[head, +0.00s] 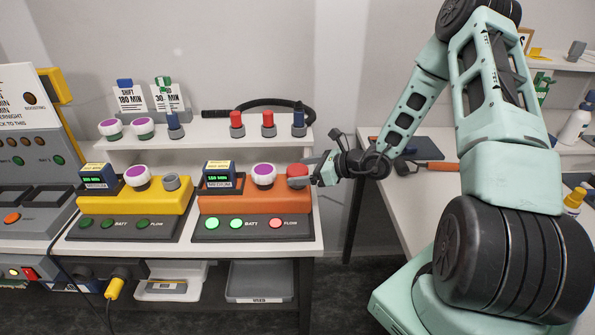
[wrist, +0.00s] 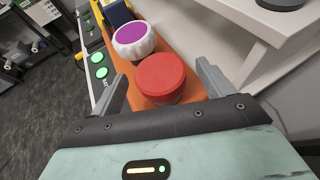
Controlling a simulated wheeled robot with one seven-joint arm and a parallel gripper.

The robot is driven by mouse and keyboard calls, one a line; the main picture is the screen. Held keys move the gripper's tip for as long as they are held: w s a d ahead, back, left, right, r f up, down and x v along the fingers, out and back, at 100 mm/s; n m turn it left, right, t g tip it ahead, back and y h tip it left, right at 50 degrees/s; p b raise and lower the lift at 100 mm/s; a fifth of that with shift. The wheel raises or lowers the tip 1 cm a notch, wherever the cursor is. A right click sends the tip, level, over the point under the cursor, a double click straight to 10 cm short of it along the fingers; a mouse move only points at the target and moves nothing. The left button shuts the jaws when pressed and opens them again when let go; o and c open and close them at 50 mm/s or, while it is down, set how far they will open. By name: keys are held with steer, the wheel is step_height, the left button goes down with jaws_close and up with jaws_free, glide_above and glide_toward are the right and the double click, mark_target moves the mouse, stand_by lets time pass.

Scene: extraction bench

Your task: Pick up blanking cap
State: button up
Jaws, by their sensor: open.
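A round red cap (head: 298,171), which looks like the blanking cap, sits on the right end of the orange pump unit (head: 225,203). In the wrist view the red cap (wrist: 161,77) is upright on the orange surface, with its flat top facing the camera. My gripper (head: 311,170) reaches in from the right at the height of the cap. In the wrist view my gripper (wrist: 163,74) is open, with one finger on each side of the red cap. The fingers look apart from the cap, with a gap on both sides.
A white knob with a purple top (head: 264,175) stands close beside the red cap. A white shelf (head: 200,140) behind holds red and blue caps and a black hose (head: 262,104).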

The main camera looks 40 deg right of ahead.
steer(key=c, duration=1.2)
steer(key=shift+o, duration=0.2)
steer(key=shift+r, duration=0.1)
